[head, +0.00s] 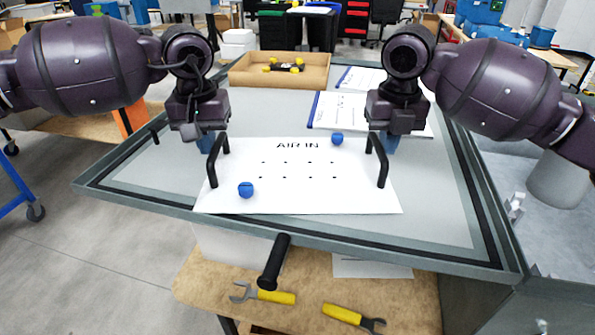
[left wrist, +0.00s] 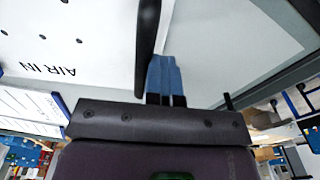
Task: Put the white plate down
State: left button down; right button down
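The white plate (head: 300,200), marked AIR IN, is level over the front of the grey table, and I cannot tell if it touches the top. It has a black handle at each side, the left one (head: 212,168) and the right one (head: 381,165), and two blue knobs. My left gripper (head: 207,142) is at the left handle's outer side. My right gripper (head: 391,143) is at the right handle's outer side. Its fingers are mostly hidden.
A cardboard tray (head: 307,75) with yellow-and-black parts stands at the back of the table. Printed sheets (head: 340,112) lie behind the plate. A black bar handle (head: 273,263) juts out at the front. Wrenches (head: 262,294) lie on a lower wooden shelf. The table is clear left and right.

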pick_arm(q)
jog(key=c, duration=1.8)
grip_release()
jog(key=shift+a+r, duration=0.15)
pick_arm(e)
jog(key=shift+d+r, duration=0.1)
jog(key=shift+d, duration=0.15)
pick_arm(q)
jog(key=o, duration=0.4)
jog(key=shift+s+a, duration=0.1)
jog(key=shift+a, duration=0.3)
pick_arm(e)
jog(key=shift+s+d, duration=0.1)
jog(key=shift+d, duration=0.2)
pick_arm(q)
jog(key=shift+a, duration=0.1)
pick_arm(e)
jog(key=c, duration=1.4)
grip_release()
jog(key=shift+d, duration=0.15)
pick_arm(q)
jog(key=r, duration=1.1)
jog(key=shift+s+r, duration=0.25)
jog(key=shift+r, duration=0.1)
pick_arm(e)
jog(key=r, duration=1.2)
jog(key=shift+s, duration=0.25)
jog(key=shift+f, duration=0.1)
